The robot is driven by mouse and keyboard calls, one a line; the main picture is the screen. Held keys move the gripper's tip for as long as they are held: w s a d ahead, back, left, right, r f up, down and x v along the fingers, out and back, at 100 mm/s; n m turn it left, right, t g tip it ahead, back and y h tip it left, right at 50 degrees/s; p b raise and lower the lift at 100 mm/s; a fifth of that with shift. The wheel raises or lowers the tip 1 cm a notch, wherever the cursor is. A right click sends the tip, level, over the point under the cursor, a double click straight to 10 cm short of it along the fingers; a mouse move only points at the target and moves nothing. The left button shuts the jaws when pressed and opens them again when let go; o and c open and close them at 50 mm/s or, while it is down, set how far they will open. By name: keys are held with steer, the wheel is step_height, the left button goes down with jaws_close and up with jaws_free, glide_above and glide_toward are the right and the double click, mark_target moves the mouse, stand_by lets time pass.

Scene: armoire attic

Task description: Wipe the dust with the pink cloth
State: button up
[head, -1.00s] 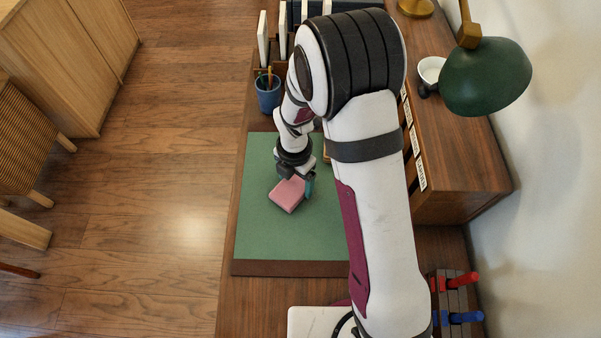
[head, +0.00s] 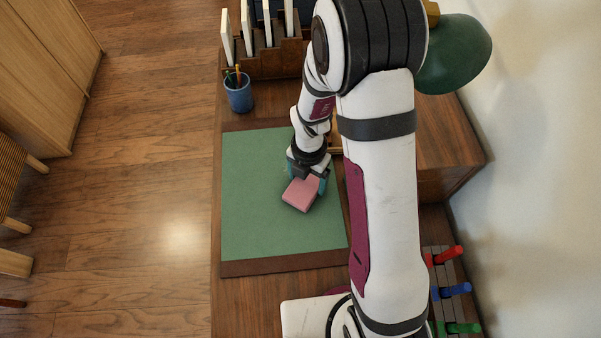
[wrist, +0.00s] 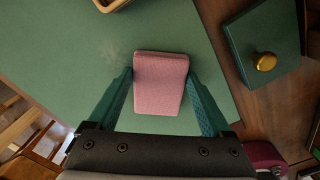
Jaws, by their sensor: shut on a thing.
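The pink cloth (head: 301,194) is a thick folded pad at the right part of the green desk mat (head: 265,222). My gripper (head: 308,182) is shut on it, with one teal finger on each side. In the wrist view the cloth (wrist: 160,85) sits between the fingers, over the mat. I cannot tell whether its underside touches the mat. A faint pale dusty patch (wrist: 110,62) shows on the mat just left of the cloth in the wrist view. My arm hides part of the mat's right side.
A blue pencil cup (head: 239,97) stands beyond the mat, before a wooden file rack (head: 270,66). A green lamp shade (head: 455,55) hangs at the upper right. A rack with coloured handles (head: 452,290) is at lower right. A green box with brass knob (wrist: 285,30) is near.

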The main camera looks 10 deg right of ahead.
steer(key=shift+s, duration=0.45)
steer(key=shift+w+a+r, duration=0.1)
steer(key=shift+a, duration=3.7)
step_height(320, 180, up, 8)
steer(key=shift+d, duration=0.1)
steer(key=n, duration=0.7)
glide_above(250, 232)
steer(key=shift+n, duration=0.3)
step_height(250, 232, down, 8)
